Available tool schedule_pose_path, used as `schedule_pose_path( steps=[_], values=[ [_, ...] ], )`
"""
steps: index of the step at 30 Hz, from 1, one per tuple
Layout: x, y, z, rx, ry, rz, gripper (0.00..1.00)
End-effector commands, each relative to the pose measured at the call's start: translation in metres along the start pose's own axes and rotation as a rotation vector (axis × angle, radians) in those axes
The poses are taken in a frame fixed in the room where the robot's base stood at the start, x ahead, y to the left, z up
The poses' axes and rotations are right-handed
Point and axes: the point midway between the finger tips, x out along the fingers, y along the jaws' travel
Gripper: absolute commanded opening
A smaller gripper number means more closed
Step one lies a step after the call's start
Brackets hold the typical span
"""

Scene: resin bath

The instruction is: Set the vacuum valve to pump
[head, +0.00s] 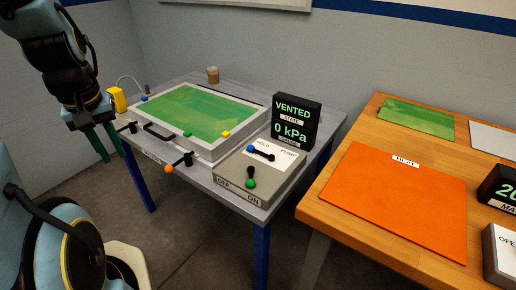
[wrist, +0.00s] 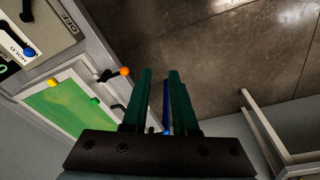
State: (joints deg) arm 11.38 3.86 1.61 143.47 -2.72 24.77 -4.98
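The vacuum valve is a black lever with a blue ball (head: 251,149) on a white plate on the grey control box (head: 232,183). The ball points to the left, near the HOLD label; PUMP is printed further right. Any other label there is unreadable. The blue ball (wrist: 29,52) also shows at the left of the wrist view. The display (head: 293,122) behind reads VENTED and 0 kPa. My gripper (head: 113,157) is open and empty, left of the table and well away from the valve. Its two green fingers (wrist: 160,72) stand apart in the wrist view.
A green-knobbed lever (head: 250,183) with OFF and ON labels is on the box front. An orange-knobbed lever (head: 169,169) and a black handle stick out before the green-topped frame (head: 240,113). A cup (head: 213,75) stands behind. A wooden bench with an orange mat (head: 395,205) is at right.

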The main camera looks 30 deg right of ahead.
Motion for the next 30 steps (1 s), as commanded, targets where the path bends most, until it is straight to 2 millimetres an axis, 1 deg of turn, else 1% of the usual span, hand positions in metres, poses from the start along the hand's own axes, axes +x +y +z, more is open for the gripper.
schedule_pose_path(
  steps=[1,2,3,4,5,6,8,9,11,12,13,14,15,18,21,24,27,30],
  values=[
    [0.005,0.019,-0.01,-0.018,-0.005,0.013,0.34],
    [0.007,0.03,-0.015,-0.039,-0.009,0.02,0.37],
    [0.011,0.046,-0.023,-0.068,-0.015,0.031,0.42],
    [0.013,0.059,-0.028,-0.092,-0.018,0.038,0.45],
    [0.016,0.073,-0.033,-0.116,-0.022,0.045,0.45],
    [0.02,0.091,-0.039,-0.148,-0.027,0.053,0.45],
    [0.025,0.12,-0.046,-0.193,-0.034,0.064,0.45],
    [0.029,0.139,-0.049,-0.224,-0.04,0.07,0.45],
    [0.035,0.17,-0.052,-0.267,-0.047,0.079,0.45],
    [0.039,0.191,-0.053,-0.295,-0.051,0.085,0.45],
    [0.042,0.206,-0.052,-0.315,-0.054,0.088,0.45],
    [0.044,0.222,-0.051,-0.335,-0.057,0.092,0.45],
    [0.048,0.243,-0.049,-0.359,-0.061,0.096,0.45],
    [0.054,0.289,-0.041,-0.412,-0.066,0.107,0.45],
    [0.059,0.323,-0.031,-0.452,-0.072,0.115,0.45],
    [0.061,0.344,-0.024,-0.476,-0.075,0.121,0.45],
    [0.063,0.353,-0.021,-0.488,-0.076,0.124,0.45],
    [0.07,0.355,-0.02,-0.491,-0.076,0.123,0.45]
  ],
)
